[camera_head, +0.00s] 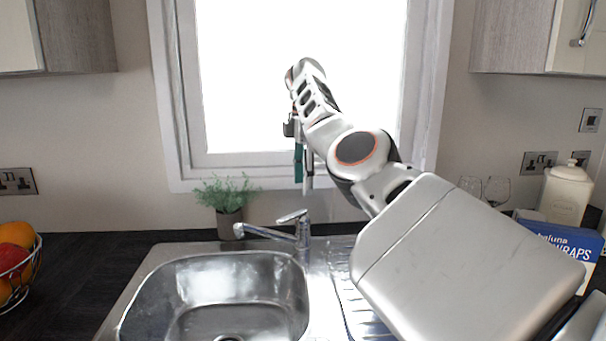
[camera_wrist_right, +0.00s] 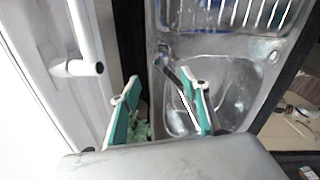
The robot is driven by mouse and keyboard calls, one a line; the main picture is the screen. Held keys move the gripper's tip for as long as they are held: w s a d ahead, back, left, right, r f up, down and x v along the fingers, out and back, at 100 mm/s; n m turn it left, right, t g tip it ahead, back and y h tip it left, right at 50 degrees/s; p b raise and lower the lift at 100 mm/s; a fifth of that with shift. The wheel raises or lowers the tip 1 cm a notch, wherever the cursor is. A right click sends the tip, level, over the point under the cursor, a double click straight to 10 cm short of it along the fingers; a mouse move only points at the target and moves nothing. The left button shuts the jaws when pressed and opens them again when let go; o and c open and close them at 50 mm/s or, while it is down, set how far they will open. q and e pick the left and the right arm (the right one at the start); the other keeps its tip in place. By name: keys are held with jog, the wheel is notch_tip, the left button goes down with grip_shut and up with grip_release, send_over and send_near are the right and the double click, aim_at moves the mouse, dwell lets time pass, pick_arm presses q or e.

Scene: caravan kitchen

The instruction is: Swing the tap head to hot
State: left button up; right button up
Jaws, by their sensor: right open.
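The chrome tap (camera_head: 303,238) stands upright at the back rim of the sink. Its spout (camera_head: 262,232) points left over the basin, and its short lever (camera_head: 292,216) on top tilts up to the left. In the right wrist view the tap (camera_wrist_right: 172,70) shows beyond the fingers, partly hidden by one. My right gripper (camera_head: 304,178) hangs with fingers down above the tap, apart from it, in front of the window. Its green-padded fingers (camera_wrist_right: 161,97) are open with nothing held between them. My left gripper is not in view.
A steel sink (camera_head: 140,300) with a ribbed drainer lies below. A potted plant (camera_head: 229,222) stands close left of the tap. A fruit basket (camera_head: 22,275) is far left. Glasses (camera_head: 497,192), a white jar (camera_head: 566,195) and a blue box (camera_head: 565,243) stand at right.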

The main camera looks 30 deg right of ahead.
jog(key=shift+s+a+r, duration=0.1)
jog(key=shift+r, duration=0.8)
jog(key=shift+f, duration=0.1)
